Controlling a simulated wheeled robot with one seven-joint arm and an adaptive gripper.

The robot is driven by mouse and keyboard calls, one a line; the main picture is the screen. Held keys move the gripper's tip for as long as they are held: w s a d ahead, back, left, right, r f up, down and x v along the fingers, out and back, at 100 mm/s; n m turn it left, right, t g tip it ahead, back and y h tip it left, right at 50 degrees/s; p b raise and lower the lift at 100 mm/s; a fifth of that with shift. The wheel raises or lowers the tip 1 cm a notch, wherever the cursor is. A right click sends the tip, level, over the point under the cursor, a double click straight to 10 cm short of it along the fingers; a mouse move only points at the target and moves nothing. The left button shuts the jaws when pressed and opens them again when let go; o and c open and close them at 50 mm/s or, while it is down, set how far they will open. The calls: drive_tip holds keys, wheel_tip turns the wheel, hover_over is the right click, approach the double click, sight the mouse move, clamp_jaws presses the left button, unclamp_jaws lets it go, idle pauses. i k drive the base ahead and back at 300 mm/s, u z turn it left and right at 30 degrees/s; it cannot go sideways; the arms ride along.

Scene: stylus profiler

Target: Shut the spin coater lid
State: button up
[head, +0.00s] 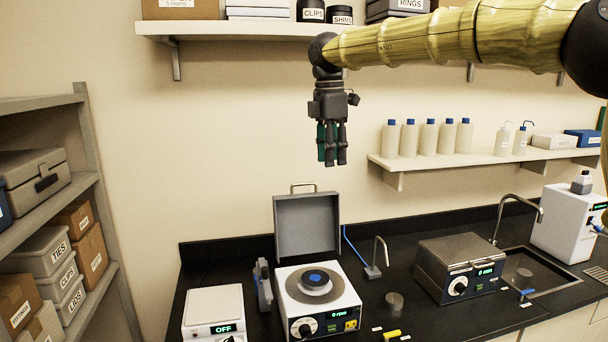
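The spin coater (344,312) is a white box on the black bench, with a round bowl, a blue-centred chuck, a knob and a display reading 0 rpm. Its grey lid (307,223) stands upright, open, at the back of the box. A handle (303,186) sits on the lid's top edge. My gripper (331,163) hangs fingers down in the air above the lid, a little right of the handle in the picture, and touches nothing. It holds nothing that I can see. The finger spacing is too small to judge from this view.
A white device (213,309) marked OFF stands left of the coater. A grey-lidded box (461,262), a thin curved tap (381,252) and a sink (530,272) are to the right. Wall shelves with bottles (429,138) are right of my gripper; another shelf (240,29) is above.

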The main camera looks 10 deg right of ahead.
sight(306, 223)
drive_tip(key=i, duration=1.2)
drive_tip(key=u, duration=0.05)
